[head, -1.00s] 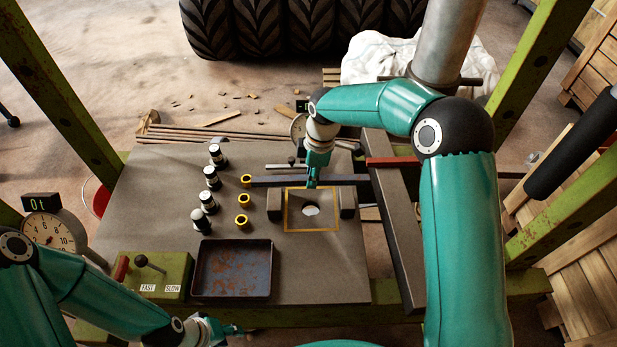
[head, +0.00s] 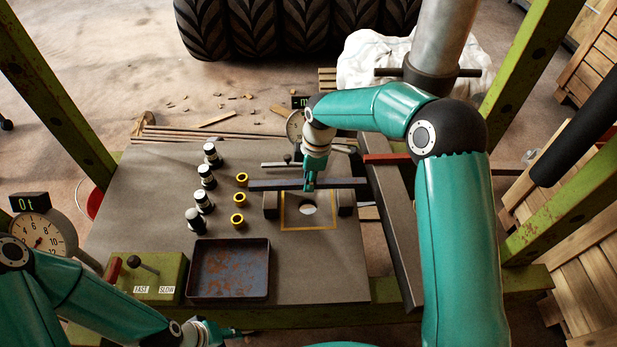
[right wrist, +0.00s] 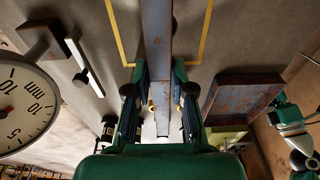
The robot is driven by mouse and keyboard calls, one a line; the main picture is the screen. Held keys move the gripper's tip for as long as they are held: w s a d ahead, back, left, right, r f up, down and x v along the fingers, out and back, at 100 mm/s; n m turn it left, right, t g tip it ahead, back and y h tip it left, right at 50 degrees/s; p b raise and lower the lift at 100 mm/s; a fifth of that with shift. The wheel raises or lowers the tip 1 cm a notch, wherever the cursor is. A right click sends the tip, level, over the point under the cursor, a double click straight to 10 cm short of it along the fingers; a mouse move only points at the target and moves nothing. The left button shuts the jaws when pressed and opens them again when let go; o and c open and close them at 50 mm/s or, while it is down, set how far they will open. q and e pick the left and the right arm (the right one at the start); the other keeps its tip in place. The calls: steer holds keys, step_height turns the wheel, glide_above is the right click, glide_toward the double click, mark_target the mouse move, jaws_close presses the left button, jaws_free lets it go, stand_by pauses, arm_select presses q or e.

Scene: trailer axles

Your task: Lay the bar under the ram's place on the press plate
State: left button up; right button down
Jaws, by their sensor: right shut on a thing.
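The bar (head: 262,184) is long, dark and bluish, lying crosswise in the head view. My right gripper (head: 310,184) is shut on it near its middle; in the right wrist view the bar (right wrist: 157,35) runs between the fingers. A block stands on each side of the square, left (head: 270,205) and right (head: 345,203). The bar shows along the far edge of the blocks; whether it touches them is unclear. My left gripper (head: 228,331) is low at the front, its fingers too small to judge.
A rusty tray (head: 232,240), several black-and-white pegs (head: 204,200) and yellow rings (head: 240,199) are on the plate's left part. A lever box (head: 150,275) stands front left. A dial gauge (right wrist: 20,105) stands near the bar. A dark beam (head: 395,230) runs along the right.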

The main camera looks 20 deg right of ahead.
steer(key=shift+w+f+b, duration=0.1)
steer(key=shift+f+b, duration=1.15)
steer(key=shift+f, duration=0.6)
steer(key=c, duration=0.9)
jaws_free()
steer(key=r, duration=0.4)
steer(key=d+r, duration=0.1)
steer(key=r, duration=0.6)
steer(key=shift+s+d+r, duration=0.15)
steer(key=shift+s+r, duration=0.05)
steer(key=shift+r, duration=0.15)
steer(key=shift+f, duration=0.15)
